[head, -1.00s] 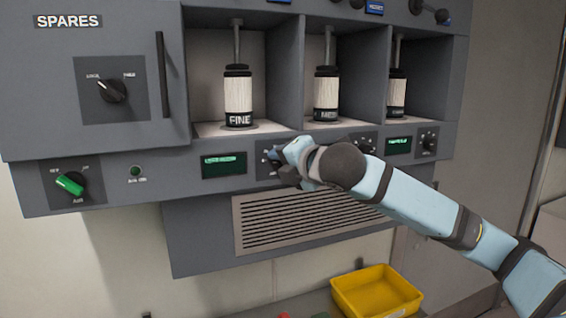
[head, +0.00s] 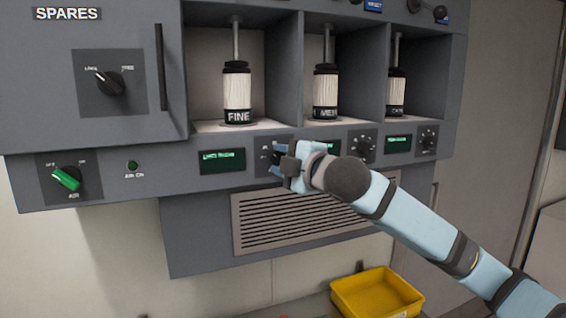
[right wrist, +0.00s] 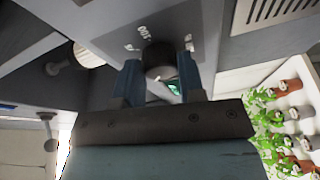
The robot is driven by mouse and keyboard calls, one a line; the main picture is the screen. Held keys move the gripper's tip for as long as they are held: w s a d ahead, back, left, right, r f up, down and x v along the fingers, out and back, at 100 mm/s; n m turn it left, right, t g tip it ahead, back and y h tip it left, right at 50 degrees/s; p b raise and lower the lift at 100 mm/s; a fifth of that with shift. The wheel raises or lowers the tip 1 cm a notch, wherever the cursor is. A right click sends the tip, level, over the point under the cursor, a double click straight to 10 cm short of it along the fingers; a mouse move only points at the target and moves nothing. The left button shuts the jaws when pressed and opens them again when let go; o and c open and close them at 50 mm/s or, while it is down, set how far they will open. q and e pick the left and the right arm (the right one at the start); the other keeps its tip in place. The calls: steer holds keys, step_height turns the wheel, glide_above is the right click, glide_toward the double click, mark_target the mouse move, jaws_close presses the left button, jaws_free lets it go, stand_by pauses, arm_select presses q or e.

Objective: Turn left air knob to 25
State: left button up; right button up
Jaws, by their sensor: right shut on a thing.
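The left air knob (right wrist: 158,56) is black and sits on a dark square plate with pale markings, right of the leftmost green display and below the FINE canister. My right gripper (head: 277,157) is at this knob in the head view and hides most of it and its plate. In the right wrist view my gripper (right wrist: 158,75) has its two blue fingers shut on the knob's sides. The knob's pointer and its setting cannot be read. My left gripper is not in view.
Two similar knobs, the middle one (head: 364,146) and the right one (head: 428,139), sit along the same panel. A green air switch (head: 67,178) is at far left. A vent grille (head: 290,220) and a yellow bin (head: 376,293) are below. Potted plants (right wrist: 290,125) show at right in the wrist view.

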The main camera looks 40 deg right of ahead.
stand_by(0.5)
steer(key=o, duration=0.9)
steer(key=s+b, duration=0.2)
steer(key=s, duration=0.2)
steer(key=s+b, duration=0.2)
steer(key=s, duration=0.3)
steer(key=s+d+b, duration=0.1)
steer(key=s+b, duration=0.1)
steer(key=s, duration=0.2)
steer(key=shift+s+f+b, duration=0.1)
steer(key=shift+s+b, duration=0.2)
steer(key=shift+s, duration=0.1)
